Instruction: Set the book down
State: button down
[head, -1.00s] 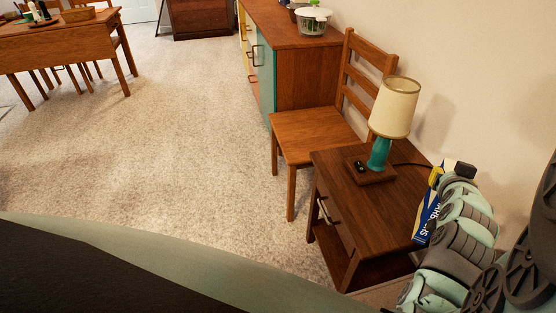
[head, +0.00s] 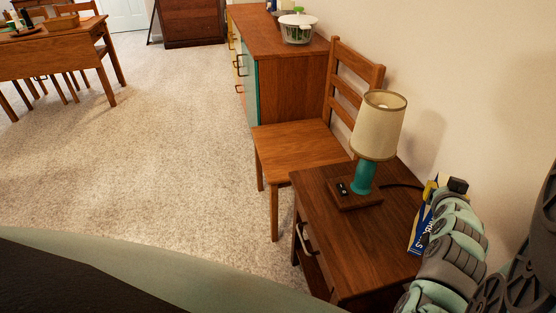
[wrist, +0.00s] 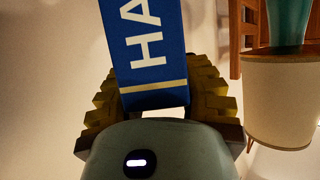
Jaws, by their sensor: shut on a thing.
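The book is blue with white letters and a pale yellow stripe. In the head view the book (head: 417,234) is a narrow strip at the right side of the nightstand (head: 355,235), partly hidden by my arm. I cannot tell whether it touches the nightstand. My gripper (head: 437,190) is at the book's upper part, near the wall. In the wrist view the book (wrist: 145,45) stands between the yellow-tipped fingers of my gripper (wrist: 160,100), which is shut on it.
A lamp with a cream shade (head: 378,125) and teal stem stands on the nightstand's back part, on a small wooden base. The nightstand's front top is bare. A wooden chair (head: 300,147) and a cabinet (head: 290,85) stand beyond. Carpet (head: 165,150) is open to the left.

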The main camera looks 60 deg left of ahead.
jog(key=shift+w+a+r, duration=0.1)
jog(key=shift+a+r, duration=0.05)
jog(key=shift+r, duration=0.05)
jog(key=shift+s+f, duration=0.2)
jog(key=c, duration=0.7)
grip_release()
jog(key=shift+c, duration=0.2)
jog(key=shift+r, duration=0.1)
